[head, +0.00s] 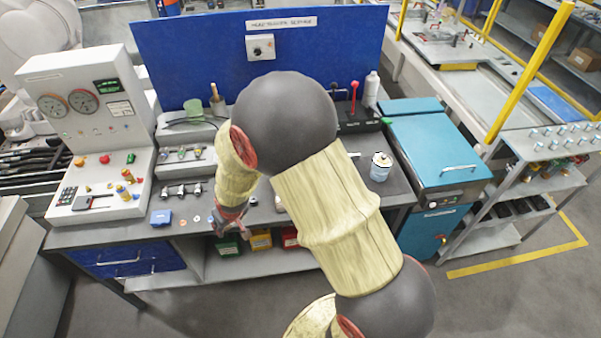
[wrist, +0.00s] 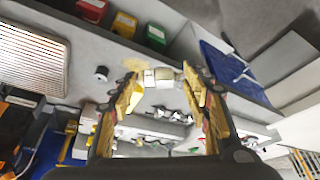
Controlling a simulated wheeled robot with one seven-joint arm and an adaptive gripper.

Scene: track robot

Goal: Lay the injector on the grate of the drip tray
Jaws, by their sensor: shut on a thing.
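My gripper (head: 230,230) hangs over the front edge of the workbench in the head view, pointing down. In the wrist view, my gripper (wrist: 160,80) is shut on a small metallic, pale part, the injector (wrist: 158,77), held crosswise between the fingertips. In the head view I cannot make the held injector out. The drip tray's pale slatted grate (wrist: 30,62) shows at the left of the wrist view, apart from the gripper, with nothing seen lying on it. In the head view my arm hides it. More injectors (head: 182,189) lie in a rack on the bench.
A test console (head: 92,130) stands left, and a teal cabinet (head: 432,150) right. A small blue box (head: 160,217) lies near the front edge. Coloured bins (head: 260,240) sit on the shelf below. A black round part (wrist: 101,73) lies near the grate.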

